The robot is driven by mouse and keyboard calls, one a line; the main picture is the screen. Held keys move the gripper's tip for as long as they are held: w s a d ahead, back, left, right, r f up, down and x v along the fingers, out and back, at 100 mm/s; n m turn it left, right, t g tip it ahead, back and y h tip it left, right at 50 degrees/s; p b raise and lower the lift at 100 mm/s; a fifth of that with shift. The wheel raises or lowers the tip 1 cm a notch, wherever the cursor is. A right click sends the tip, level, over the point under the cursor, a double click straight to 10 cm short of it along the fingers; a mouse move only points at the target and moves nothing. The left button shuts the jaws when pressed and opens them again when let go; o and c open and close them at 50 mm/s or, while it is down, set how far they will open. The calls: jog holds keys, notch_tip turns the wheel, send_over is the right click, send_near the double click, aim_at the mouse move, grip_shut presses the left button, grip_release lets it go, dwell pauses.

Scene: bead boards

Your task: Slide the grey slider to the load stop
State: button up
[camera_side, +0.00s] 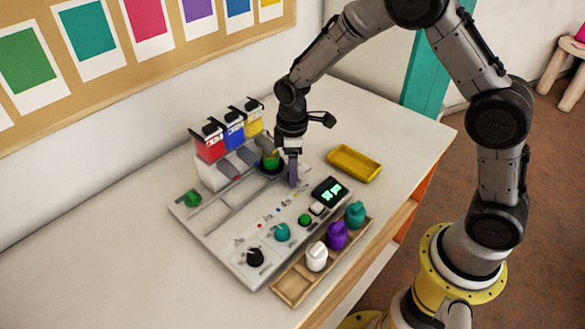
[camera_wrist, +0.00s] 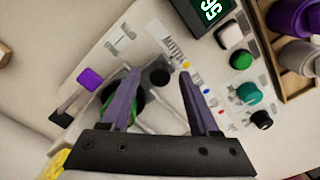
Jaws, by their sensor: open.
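My gripper (camera_side: 293,180) is open and points down over the right part of the board (camera_side: 230,258). In the wrist view a dark round knob (camera_wrist: 160,77) shows between the fingertips, with a gap on both sides. It looks like the handle of the grey slider, but I cannot be sure. In the side view my fingers hide that spot. A dark cup with a green rim (camera_side: 271,162) stands just left of my fingers; the left finger partly covers it in the wrist view (camera_wrist: 121,103). I cannot make out which mark is the load stop.
Red, blue and yellow dispensers (camera_side: 233,128) stand behind. A green knob (camera_side: 192,198) is at the board's left. A display (camera_side: 329,191) and several knobs line the front. A wooden tray (camera_side: 290,288) holds white, purple and teal pieces. A yellow tray (camera_side: 355,164) lies right.

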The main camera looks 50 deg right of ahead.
jog(key=shift+f, duration=0.15)
jog(key=shift+c, duration=0.4)
grip_shut()
dwell(1.0)
